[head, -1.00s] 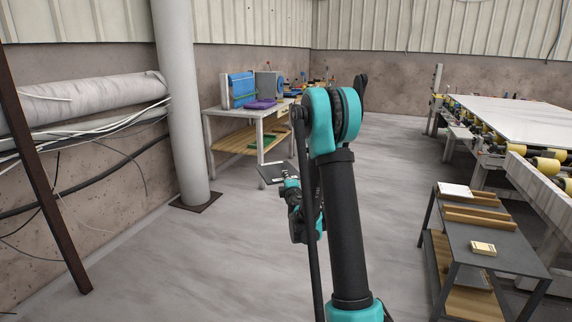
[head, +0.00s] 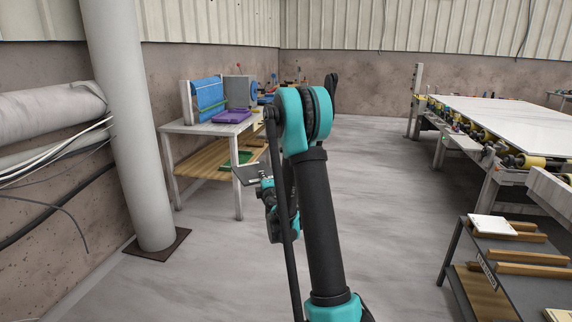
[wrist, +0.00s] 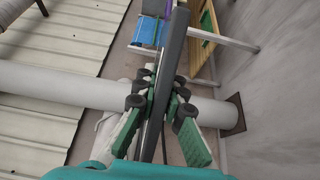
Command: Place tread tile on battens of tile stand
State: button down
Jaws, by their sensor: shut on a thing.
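My gripper (head: 266,188) is partly hidden behind my arm in the head view. It is shut on a dark grey flat tile (head: 252,174), the tread tile, held out in the air. In the wrist view the green fingers (wrist: 158,90) clamp the tile (wrist: 172,55), seen nearly edge-on. The tile stand (head: 515,285) is a dark grey low table at the lower right, cut by the frame edge. Wooden battens (head: 530,257) lie across its top. The held tile is well left of the stand and apart from it.
A white piece (head: 493,226) and a small cream block (head: 560,314) lie on the stand. A workbench (head: 197,128) with blue and purple items stands ahead left, near a pillar (head: 135,140). A roller table (head: 500,115) is at right. The middle floor is clear.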

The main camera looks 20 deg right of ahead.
aim_at(522, 259)
jog(key=i+z, duration=0.3)
jog(key=i+j+z, duration=0.15)
jog(key=i+z, duration=0.15)
jog(key=i, duration=0.2)
jog(key=i+j+z, duration=0.2)
jog(key=i+z, duration=0.15)
jog(key=i+j+z, duration=0.2)
jog(key=z, duration=0.2)
jog(key=i+j+z, duration=0.25)
jog(key=z, duration=0.2)
jog(key=i+j+z, duration=0.2)
jog(key=j+z, duration=0.3)
jog(key=j, duration=0.15)
